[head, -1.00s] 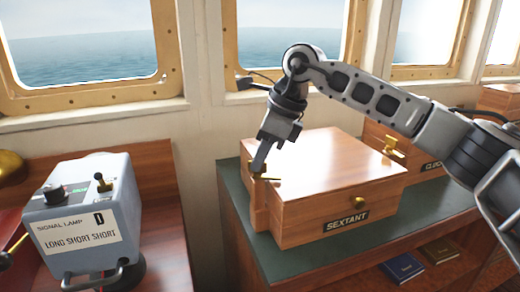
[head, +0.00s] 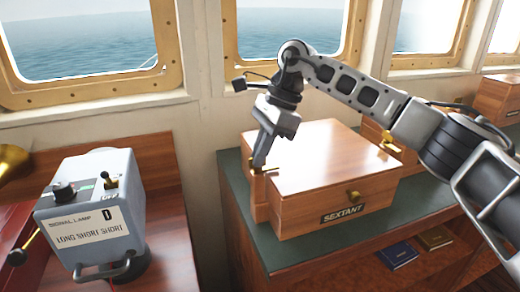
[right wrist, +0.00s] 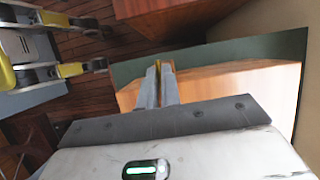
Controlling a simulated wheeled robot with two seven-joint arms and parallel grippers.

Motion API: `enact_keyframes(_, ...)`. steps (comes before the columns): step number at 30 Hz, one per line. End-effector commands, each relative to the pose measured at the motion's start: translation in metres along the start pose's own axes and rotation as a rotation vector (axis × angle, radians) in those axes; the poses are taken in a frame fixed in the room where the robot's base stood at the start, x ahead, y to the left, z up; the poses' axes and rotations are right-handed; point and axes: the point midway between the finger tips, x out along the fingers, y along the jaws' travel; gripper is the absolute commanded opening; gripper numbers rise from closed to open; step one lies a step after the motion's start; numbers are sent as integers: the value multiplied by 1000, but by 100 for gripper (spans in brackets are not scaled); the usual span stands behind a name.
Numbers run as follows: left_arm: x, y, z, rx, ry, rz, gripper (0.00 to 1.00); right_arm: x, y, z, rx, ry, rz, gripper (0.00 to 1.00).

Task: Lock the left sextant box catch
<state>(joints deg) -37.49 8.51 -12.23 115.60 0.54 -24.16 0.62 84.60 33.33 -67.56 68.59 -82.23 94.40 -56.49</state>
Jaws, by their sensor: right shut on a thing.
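The wooden sextant box (head: 330,190) sits shut on the green counter top, with a brass knob (head: 352,196) on its front above the SEXTANT plate. Its left brass catch (head: 258,170) is at the box's left side, partly hidden by my gripper. A second brass catch (head: 388,140) shows near the box's right side. My right gripper (head: 258,162) points down and is shut on the left catch. In the right wrist view its fingers (right wrist: 160,85) are close together, with a strip of brass (right wrist: 167,68) between them. My left gripper is not in view.
A grey signal lamp (head: 95,215) stands on the red-brown desk to the left. The green counter (head: 235,190) has a narrow free strip left of the box. Two books (head: 400,254) lie on the shelf below. Windows stand behind.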

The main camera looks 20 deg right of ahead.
Motion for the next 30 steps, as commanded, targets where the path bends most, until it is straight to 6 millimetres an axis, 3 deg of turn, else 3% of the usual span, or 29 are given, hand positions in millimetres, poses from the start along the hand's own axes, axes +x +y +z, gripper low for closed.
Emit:
enact_keyframes(9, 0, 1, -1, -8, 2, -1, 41, -2, 0, 0, -4, 0, -2, 0)
enact_keyframes(12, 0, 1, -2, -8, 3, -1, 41, -2, 0, 0, -4, 0, -2, 27)
enact_keyframes(23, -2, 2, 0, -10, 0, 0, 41, -4, 0, 0, -2, 0, -3, 27)
enact_keyframes(26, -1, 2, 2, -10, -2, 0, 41, -15, -1, 0, -2, -1, -4, 27)
enact_keyframes(30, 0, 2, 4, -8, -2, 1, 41, -44, -1, 0, -1, 0, -7, 27)
